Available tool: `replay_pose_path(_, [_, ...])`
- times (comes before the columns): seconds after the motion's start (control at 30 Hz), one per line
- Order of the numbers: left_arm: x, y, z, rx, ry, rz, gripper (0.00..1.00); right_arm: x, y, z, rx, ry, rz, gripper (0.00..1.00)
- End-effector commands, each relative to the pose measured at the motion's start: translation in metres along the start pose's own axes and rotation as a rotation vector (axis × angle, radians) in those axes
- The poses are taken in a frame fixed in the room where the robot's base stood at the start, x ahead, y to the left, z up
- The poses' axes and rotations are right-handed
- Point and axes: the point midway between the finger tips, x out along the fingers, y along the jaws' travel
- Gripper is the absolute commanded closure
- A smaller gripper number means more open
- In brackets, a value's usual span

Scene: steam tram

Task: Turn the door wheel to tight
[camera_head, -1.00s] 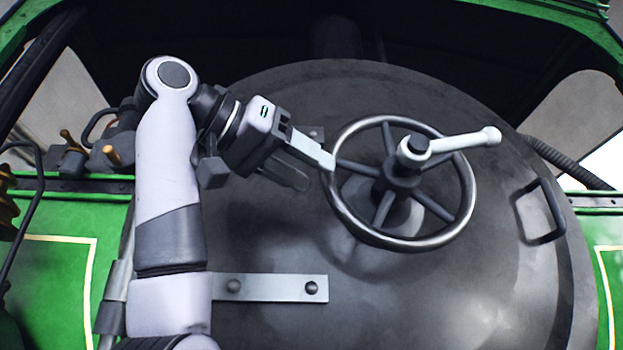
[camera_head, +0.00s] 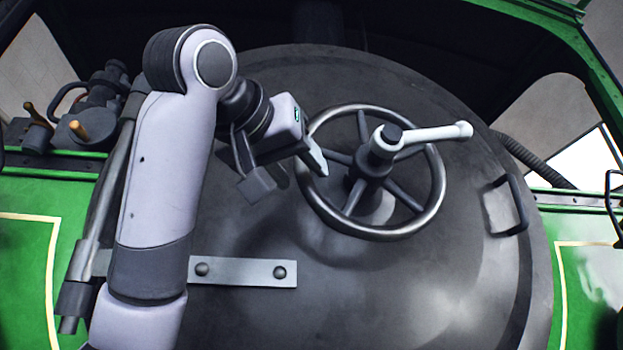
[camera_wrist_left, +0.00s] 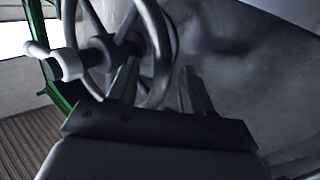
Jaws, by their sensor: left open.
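The door wheel (camera_head: 437,205), a metal ring with dark spokes, stands out from the round dark door (camera_head: 250,320). A pale handle (camera_head: 435,134) at its hub points right in the head view. My left gripper (camera_head: 298,172) is open at the wheel's left rim, one finger over the rim's inside and the other outside it. In the left wrist view the rim (camera_wrist_left: 160,85) runs between the two fingers. I cannot tell whether either finger touches it. My right gripper is not in view.
A dark grab handle (camera_head: 515,205) stands on the door's right side. Fittings with brass levers (camera_head: 78,130) sit at left. Green panels (camera_head: 25,255) flank the door.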

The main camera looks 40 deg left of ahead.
Motion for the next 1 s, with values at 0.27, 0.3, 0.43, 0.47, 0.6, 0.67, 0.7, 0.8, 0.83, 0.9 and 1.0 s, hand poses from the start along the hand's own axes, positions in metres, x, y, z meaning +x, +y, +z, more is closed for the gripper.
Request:
replay_pose_path(0.27, [0.042,0.000,-0.002,0.000,-0.003,0.000,0.50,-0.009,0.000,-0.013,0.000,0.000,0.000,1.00])
replay_pose_path(0.3, [0.045,0.000,-0.002,0.000,-0.002,0.000,0.50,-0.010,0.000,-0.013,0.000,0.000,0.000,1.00])
replay_pose_path(0.43, [0.051,0.000,-0.001,0.000,-0.002,0.001,0.50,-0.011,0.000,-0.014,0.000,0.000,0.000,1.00])
replay_pose_path(0.47, [0.052,0.000,-0.001,0.000,-0.001,0.002,0.50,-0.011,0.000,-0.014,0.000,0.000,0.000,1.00])
replay_pose_path(0.6, [0.052,0.000,0.000,0.000,-0.001,0.002,0.50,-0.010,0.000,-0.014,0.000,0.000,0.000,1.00])
replay_pose_path(0.67, [0.052,0.000,0.000,0.000,-0.001,0.002,0.50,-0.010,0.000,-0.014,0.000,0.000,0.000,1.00])
replay_pose_path(0.7, [0.052,0.000,0.000,0.000,-0.001,0.002,0.59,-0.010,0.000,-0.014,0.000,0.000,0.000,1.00])
replay_pose_path(0.8, [0.052,0.000,0.000,0.000,-0.001,0.002,0.92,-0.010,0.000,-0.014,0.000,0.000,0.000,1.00])
replay_pose_path(0.83, [0.052,0.000,0.000,0.000,-0.001,0.002,1.00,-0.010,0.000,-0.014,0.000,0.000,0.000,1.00])
replay_pose_path(0.9, [0.052,0.000,0.000,0.000,-0.001,0.002,1.00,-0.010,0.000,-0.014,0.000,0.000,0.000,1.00])
replay_pose_path(1.0, [0.052,0.000,-0.001,0.003,-0.003,0.002,1.00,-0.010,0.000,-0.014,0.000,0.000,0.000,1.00])
